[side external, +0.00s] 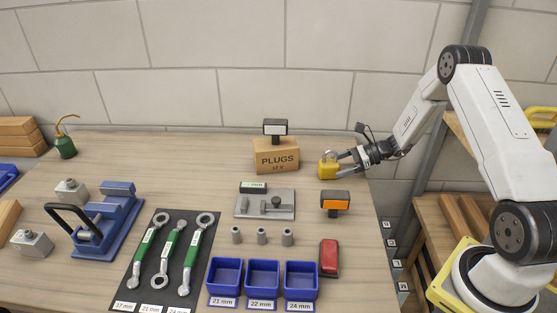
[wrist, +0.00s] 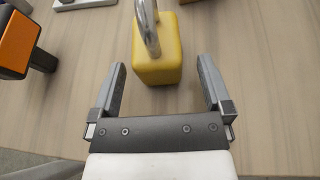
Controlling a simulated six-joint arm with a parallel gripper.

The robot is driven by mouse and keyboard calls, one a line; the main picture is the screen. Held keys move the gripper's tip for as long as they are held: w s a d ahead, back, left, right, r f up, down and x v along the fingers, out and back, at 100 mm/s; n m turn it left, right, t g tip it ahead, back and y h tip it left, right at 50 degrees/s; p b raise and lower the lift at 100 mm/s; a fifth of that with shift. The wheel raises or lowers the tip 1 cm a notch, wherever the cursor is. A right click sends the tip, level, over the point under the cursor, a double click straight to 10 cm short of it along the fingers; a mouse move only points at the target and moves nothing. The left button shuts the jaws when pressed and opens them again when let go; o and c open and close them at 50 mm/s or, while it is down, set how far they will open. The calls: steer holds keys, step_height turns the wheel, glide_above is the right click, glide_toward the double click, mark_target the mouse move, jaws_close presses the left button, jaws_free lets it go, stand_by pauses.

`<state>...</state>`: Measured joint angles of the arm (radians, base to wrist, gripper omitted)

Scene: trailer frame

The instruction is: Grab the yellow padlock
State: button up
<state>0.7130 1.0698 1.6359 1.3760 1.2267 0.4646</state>
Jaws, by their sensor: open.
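The yellow padlock (side external: 327,168) stands upright on the wooden table, right of the cardboard PLUGS box. In the wrist view the padlock (wrist: 158,58) shows its yellow body and its grey metal shackle, which points toward the top of the picture. My gripper (side external: 345,163) is low over the table at the padlock's right side. In the wrist view my gripper (wrist: 162,75) is open, with one finger to each side of the padlock's near end. There is a gap between each finger and the body, and most of the padlock lies beyond the fingertips.
The PLUGS box (side external: 277,156) stands just left of the padlock. An orange and black device (side external: 336,202) stands in front of it; part of it shows at the left of the wrist view (wrist: 18,42). A metal plate fixture (side external: 265,204) and blue bins (side external: 262,278) lie further forward.

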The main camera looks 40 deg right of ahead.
mark_target(318, 173)
steer(key=shift+x, duration=2)
steer(key=shift+s, duration=0.1)
steer(key=shift+c, duration=0.2)
jaws_close()
